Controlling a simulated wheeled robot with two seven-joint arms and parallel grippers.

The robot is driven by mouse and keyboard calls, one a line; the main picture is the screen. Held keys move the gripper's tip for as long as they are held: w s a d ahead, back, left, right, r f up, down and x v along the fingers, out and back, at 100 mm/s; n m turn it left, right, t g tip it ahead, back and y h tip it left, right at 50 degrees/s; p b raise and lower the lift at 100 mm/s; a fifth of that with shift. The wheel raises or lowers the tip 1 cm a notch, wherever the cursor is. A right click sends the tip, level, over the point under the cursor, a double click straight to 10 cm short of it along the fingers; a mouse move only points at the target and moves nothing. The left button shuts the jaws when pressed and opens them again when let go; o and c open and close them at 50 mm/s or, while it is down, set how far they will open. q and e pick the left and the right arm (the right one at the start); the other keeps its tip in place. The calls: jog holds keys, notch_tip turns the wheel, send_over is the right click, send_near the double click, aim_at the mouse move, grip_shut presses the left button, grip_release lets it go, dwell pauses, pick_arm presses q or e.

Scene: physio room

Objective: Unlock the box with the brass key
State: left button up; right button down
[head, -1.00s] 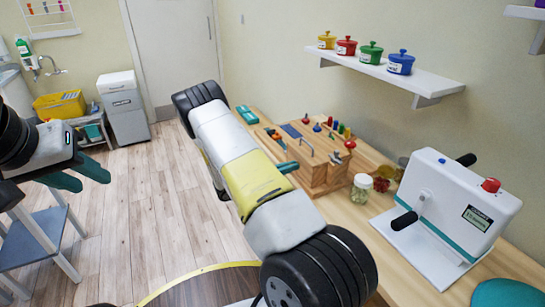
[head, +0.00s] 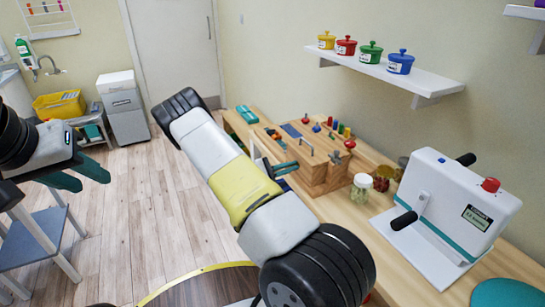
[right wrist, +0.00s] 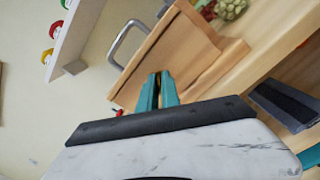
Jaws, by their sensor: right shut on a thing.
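The wooden box (head: 318,176) stands on the wooden counter, with metal fittings and coloured pieces on top. It also fills the upper middle of the right wrist view (right wrist: 185,50), with a grey metal handle (right wrist: 125,42). My right gripper (head: 285,168) is at the left side of the box, partly hidden by my arm. In the right wrist view its teal fingers (right wrist: 158,90) are close together, tips by the wooden face; I cannot tell whether they touch it. The key between them is hidden. My left gripper (head: 82,178) is open and empty, far left above the floor.
A white machine (head: 450,205) with a crank and red knob stands right of the box. Jars (head: 361,187) sit between them. A shelf (head: 400,78) with coloured pots is above. A blue-grey stool (head: 40,240) stands at the left; open floor lies in the middle.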

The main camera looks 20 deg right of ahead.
jog(key=m, duration=0.4)
jog(key=shift+f+m, duration=0.1)
jog(key=shift+m, duration=0.2)
jog(key=m, duration=0.5)
jog(key=shift+f, duration=0.1)
jog(key=shift+m, duration=0.3)
jog(key=c, duration=1.6)
grip_release()
jog(key=a, duration=0.8)
jog(key=shift+s, duration=0.35)
